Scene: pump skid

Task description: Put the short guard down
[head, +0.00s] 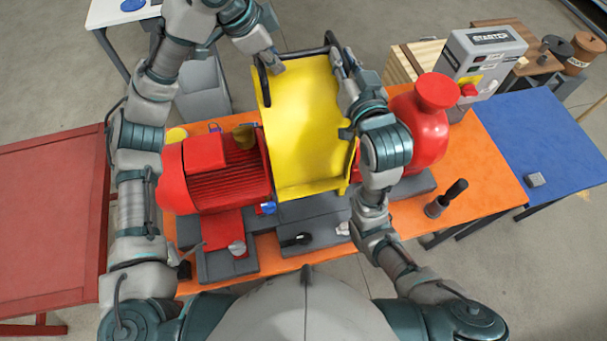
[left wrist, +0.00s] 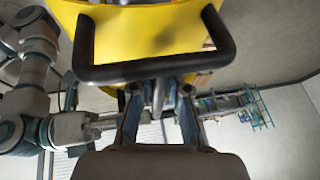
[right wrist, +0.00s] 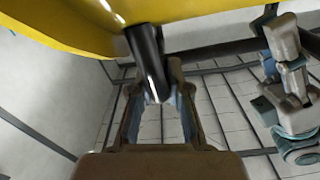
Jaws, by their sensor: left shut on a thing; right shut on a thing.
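My left gripper (head: 268,62) is shut on the guard's left handle, which shows large in the left wrist view (left wrist: 150,68). My right gripper (head: 338,68) is shut on the right handle; in the right wrist view this black bar (right wrist: 148,65) runs down between the fingers.
The orange table (head: 480,175) carries the skid's grey base (head: 315,235). A starter box (head: 485,55) stands behind the pump. A blue table (head: 545,140) is at right, a red table (head: 50,220) at left.

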